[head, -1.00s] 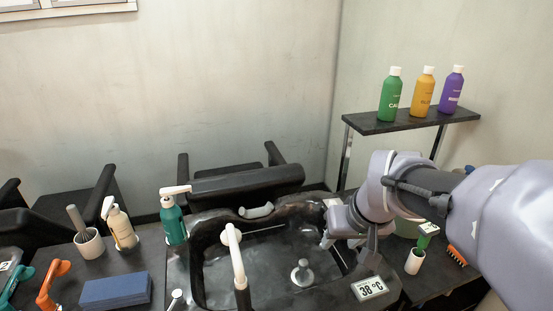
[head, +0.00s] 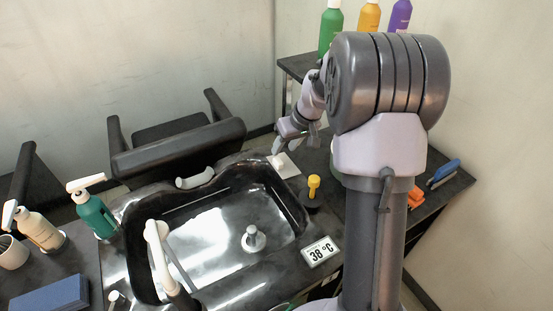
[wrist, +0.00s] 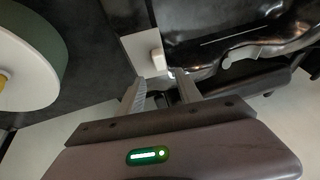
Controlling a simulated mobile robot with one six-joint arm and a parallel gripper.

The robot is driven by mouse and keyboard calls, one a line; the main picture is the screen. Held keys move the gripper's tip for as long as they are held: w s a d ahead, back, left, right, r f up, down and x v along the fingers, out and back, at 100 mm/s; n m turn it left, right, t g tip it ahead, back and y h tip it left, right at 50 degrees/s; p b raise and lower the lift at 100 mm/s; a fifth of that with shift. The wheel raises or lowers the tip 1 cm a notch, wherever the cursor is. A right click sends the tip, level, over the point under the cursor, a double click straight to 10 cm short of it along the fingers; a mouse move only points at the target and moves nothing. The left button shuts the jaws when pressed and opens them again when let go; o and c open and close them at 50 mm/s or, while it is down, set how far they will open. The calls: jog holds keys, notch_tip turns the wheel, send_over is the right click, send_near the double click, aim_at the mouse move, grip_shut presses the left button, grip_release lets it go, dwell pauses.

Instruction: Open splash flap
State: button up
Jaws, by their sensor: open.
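My gripper (head: 297,137) is above the far right corner of the black basin (head: 128,230). In the wrist view my gripper (wrist: 162,88) has its fingers apart with nothing held between them. A white plate (head: 291,170) lies at that corner, with a small white knob (head: 275,162) at its left edge. In the wrist view the white knob (wrist: 157,59) is just beyond the fingertips, and the white plate (wrist: 137,45) is beside it. A white curved piece (head: 195,178) sits on the basin's back rim. I cannot tell for sure which part is the splash flap.
A white tap (head: 157,250) rises at the basin's front, and a 38 °C display (head: 320,251) stands at its right. A teal pump bottle (head: 96,216) stands at left. A shelf (head: 297,65) holds bottles. A black chair (head: 180,148) is behind.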

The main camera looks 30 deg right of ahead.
aim_at(277, 159)
jog(key=b+x, duration=0.1)
jog(key=x, duration=0.6)
grip_shut()
dwell(1.2)
